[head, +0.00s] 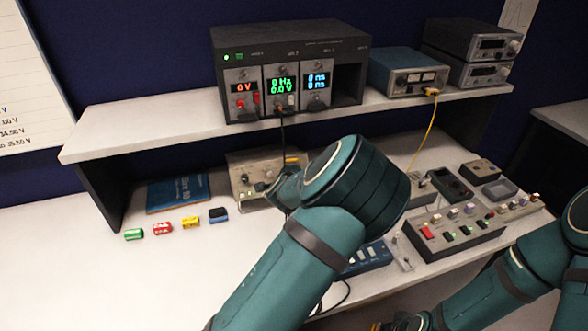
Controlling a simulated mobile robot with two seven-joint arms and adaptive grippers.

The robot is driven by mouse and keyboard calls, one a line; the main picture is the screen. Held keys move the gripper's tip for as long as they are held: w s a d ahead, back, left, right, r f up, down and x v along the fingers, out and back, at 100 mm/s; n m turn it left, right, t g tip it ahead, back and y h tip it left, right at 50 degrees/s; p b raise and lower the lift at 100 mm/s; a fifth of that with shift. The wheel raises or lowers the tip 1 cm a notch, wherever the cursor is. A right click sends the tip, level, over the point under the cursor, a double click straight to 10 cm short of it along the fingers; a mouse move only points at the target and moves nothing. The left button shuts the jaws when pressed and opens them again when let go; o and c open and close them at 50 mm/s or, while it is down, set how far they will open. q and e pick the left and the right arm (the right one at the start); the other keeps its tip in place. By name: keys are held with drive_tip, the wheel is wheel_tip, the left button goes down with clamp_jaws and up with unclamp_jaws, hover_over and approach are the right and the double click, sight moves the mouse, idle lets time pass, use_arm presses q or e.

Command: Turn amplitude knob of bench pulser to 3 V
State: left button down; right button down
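A beige instrument box with small knobs (240,180) stands on the bench under the shelf. It looks like the bench pulser, but its labels are too small to read. My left arm reaches up from the bottom middle and covers the right part of its front. The end of that arm, with my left gripper (268,189), is right at the box's front. The fingers are too small and too covered to tell their state or any contact with a knob. The amplitude knob and its setting cannot be made out. My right arm is at the lower right; its gripper is not clearly visible.
A rack with lit displays (290,75) and a blue instrument (407,73) stand on the shelf (150,128). A blue book (178,193) and several small coloured blocks lie left of the box. A control panel (455,232) stands right. The bench's left is clear.

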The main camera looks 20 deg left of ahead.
use_arm(q)
drive_tip(key=shift+w+r, duration=0.1)
drive_tip(key=shift+r, duration=0.05)
idle(0.3)
drive_tip(key=c, duration=0.9)
unclamp_jaws()
drive_tip(key=shift+o, duration=0.2)
drive_tip(key=v, duration=1.2)
